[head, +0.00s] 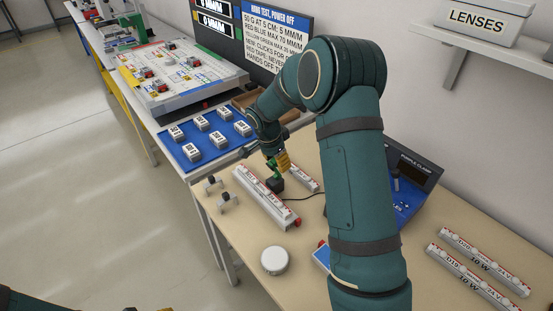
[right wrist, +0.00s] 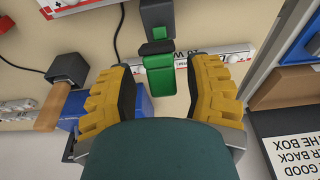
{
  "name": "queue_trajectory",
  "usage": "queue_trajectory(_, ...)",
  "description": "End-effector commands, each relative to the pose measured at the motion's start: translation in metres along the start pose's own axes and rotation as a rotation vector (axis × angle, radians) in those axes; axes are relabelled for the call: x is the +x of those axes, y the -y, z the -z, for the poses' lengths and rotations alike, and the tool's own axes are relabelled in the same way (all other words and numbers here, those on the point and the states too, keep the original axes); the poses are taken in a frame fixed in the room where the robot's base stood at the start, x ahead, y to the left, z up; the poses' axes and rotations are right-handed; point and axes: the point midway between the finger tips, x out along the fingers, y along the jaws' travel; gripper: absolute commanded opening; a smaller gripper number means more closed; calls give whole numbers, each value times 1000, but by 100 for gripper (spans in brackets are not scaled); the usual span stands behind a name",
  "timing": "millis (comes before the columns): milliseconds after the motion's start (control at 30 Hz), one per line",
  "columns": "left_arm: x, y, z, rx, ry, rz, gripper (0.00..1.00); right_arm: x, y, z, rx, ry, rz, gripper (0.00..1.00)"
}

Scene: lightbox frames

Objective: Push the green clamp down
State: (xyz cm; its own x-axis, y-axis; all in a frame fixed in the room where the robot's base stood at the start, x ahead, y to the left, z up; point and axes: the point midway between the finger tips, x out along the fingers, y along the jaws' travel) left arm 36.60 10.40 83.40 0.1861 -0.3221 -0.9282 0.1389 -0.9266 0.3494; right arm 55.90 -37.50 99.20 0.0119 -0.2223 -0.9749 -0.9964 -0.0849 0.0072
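The green clamp (head: 273,183) stands at the far end of the wooden bench, beside white light bars, with a dark block at its base. In the right wrist view the green clamp (right wrist: 159,72) lies ahead, between the two yellow fingers. My right gripper (head: 282,161) is just above the clamp in the head view, its fingers partly hidden by the wrist. In the right wrist view my right gripper (right wrist: 164,85) is open, with a gap on each side of the clamp. Only slivers of my left arm show at the bottom left edge.
A long white bar (head: 266,197) and a shorter bar (head: 301,178) lie by the clamp. A round white puck (head: 274,260) stands nearer. A blue tray (head: 189,152) with several labelled blocks is to the left. My right arm hides the bench's middle.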

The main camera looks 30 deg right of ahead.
Motion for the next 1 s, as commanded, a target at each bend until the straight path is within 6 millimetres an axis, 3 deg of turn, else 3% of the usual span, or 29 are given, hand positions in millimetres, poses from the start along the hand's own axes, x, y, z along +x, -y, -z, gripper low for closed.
queue_trajectory(433, 0, 0, 0, 0, 0, 0, 52, -12, 2, 2, 1, -3, 9, 55)
queue_trajectory(800, 0, 0, 0, 0, 0, 0, 52, -82, 2, 1, 1, -3, 10, 55)
queue_trajectory(1000, 0, 0, 0, 0, 0, 0, 52, -111, 1, 1, 2, -2, 7, 55)
